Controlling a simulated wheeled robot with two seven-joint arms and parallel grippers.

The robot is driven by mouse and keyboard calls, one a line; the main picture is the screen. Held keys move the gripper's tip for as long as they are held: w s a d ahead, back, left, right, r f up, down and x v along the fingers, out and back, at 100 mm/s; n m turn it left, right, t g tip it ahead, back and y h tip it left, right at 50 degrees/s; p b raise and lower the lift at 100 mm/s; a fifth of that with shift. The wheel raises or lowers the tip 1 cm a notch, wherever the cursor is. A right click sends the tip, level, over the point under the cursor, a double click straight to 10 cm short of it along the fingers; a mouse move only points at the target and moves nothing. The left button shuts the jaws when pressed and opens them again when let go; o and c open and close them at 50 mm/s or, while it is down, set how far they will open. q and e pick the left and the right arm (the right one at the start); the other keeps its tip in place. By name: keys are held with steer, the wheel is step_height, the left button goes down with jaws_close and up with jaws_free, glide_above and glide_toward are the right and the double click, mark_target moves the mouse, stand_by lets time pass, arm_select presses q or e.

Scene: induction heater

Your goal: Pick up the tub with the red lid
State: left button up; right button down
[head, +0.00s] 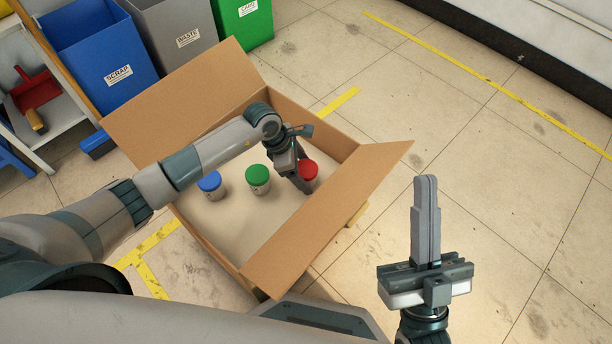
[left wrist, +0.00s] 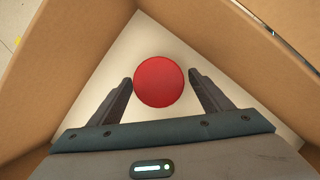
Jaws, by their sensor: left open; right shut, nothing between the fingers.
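The tub with the red lid (head: 308,170) stands upright in the open cardboard box, at the right end of a row of tubs. In the left wrist view its round red lid (left wrist: 159,82) lies between the fingertips. My left gripper (head: 303,184) is down inside the box at the tub, its fingers open on either side of it; it also shows in the left wrist view (left wrist: 160,84). A small gap shows between each fingertip and the lid. My right gripper (head: 426,180) is shut and empty, pointing up outside the box to the right.
A tub with a green lid (head: 257,180) and a tub with a blue lid (head: 210,186) stand left of it in the box. The box's flaps (head: 326,222) are spread open. Blue, grey and green bins (head: 98,58) stand behind. The floor at right is clear.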

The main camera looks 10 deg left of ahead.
arm_select(q)
steer(key=shift+x, duration=0.85)
arm_select(e)
steer(key=shift+w+d+r+t, duration=0.1)
steer(key=shift+d+r+t, duration=0.1)
steer(key=shift+r, duration=0.25)
steer(key=shift+w+d+r+t, duration=0.1)
steer(key=shift+d+r+t, duration=0.1)
steer(key=shift+r, duration=0.25)
steer(key=shift+f, duration=0.15)
arm_select(q)
steer(key=shift+r, duration=0.1)
steer(key=c, duration=1.3)
arm_select(e)
steer(key=shift+a, duration=0.1)
